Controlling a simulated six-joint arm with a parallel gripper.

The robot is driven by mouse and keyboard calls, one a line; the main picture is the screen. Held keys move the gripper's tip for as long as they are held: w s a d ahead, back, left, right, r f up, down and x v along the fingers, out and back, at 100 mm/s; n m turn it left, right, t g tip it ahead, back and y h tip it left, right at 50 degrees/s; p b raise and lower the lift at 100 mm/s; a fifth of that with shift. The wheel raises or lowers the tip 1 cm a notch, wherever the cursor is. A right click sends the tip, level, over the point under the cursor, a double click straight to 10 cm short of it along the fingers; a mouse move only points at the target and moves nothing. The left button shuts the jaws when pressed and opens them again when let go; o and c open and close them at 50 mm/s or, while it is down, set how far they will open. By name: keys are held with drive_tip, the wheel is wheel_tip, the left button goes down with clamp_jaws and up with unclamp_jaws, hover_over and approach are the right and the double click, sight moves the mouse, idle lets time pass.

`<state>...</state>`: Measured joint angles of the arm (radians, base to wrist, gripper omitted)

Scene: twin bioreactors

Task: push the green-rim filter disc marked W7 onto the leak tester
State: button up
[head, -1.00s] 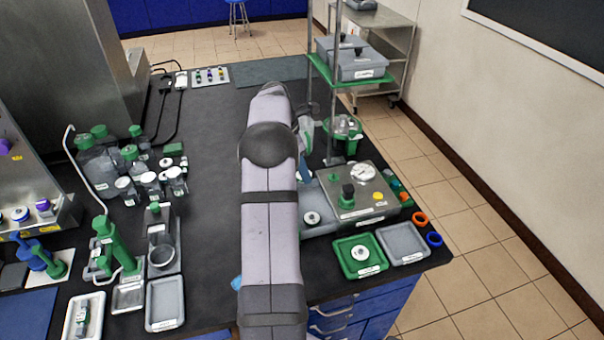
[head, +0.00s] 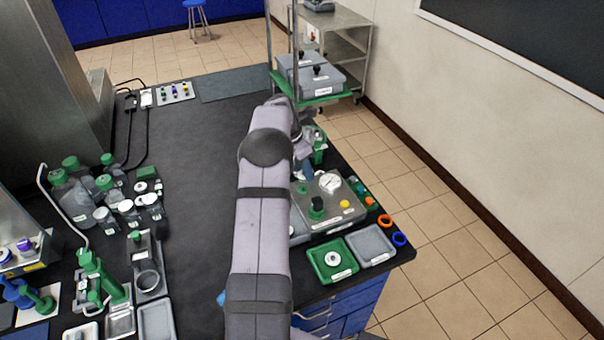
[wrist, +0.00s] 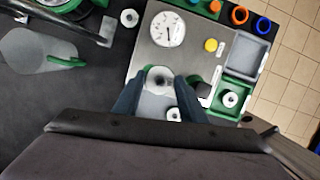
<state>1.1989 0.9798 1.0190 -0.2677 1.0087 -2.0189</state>
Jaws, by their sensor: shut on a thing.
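The leak tester is a grey metal box (head: 321,209) with a round gauge, a yellow button and dark green knobs, on the bench's right side. Its gauge face also shows in the wrist view (wrist: 167,28). My gripper (wrist: 160,82) is shut on a pale round disc (wrist: 159,76), with one dark blue finger on each side. The disc is over or at the tester's near edge; I cannot tell if it touches. Its rim colour and W7 mark cannot be read. In the head view my arm hides most of the gripper.
A green tray (head: 318,265) holding a white disc and a grey tray (head: 376,254) stand in front of the tester. Another pale disc (wrist: 173,114) lies close below the fingers. Orange (head: 385,220) and blue (head: 399,239) rings lie at the bench edge. The bench's middle is clear.

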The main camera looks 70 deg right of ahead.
sight(301, 171)
drive_tip(key=n, duration=0.1)
drive_tip(key=w+d+n, duration=0.1)
drive_tip(key=n, duration=0.1)
drive_tip(key=shift+d+r+t+h, duration=0.2)
drive_tip(key=shift+d+t+h, duration=0.1)
drive_tip(key=shift+t, duration=0.1)
drive_tip(key=shift+w+n, duration=0.1)
drive_tip(key=shift+n, duration=0.5)
drive_tip(key=shift+f, duration=0.1)
wheel_tip(301, 171, down, 4)
drive_tip(key=b, duration=0.4)
drive_tip(key=shift+f, duration=0.2)
drive_tip(key=shift+f+b, duration=0.35)
drive_tip(key=shift+f, duration=0.55)
drive_tip(key=shift+f+p, duration=0.1)
drive_tip(key=shift+p, duration=0.5)
idle(0.7)
drive_tip(key=shift+f, duration=0.55)
idle(1.5)
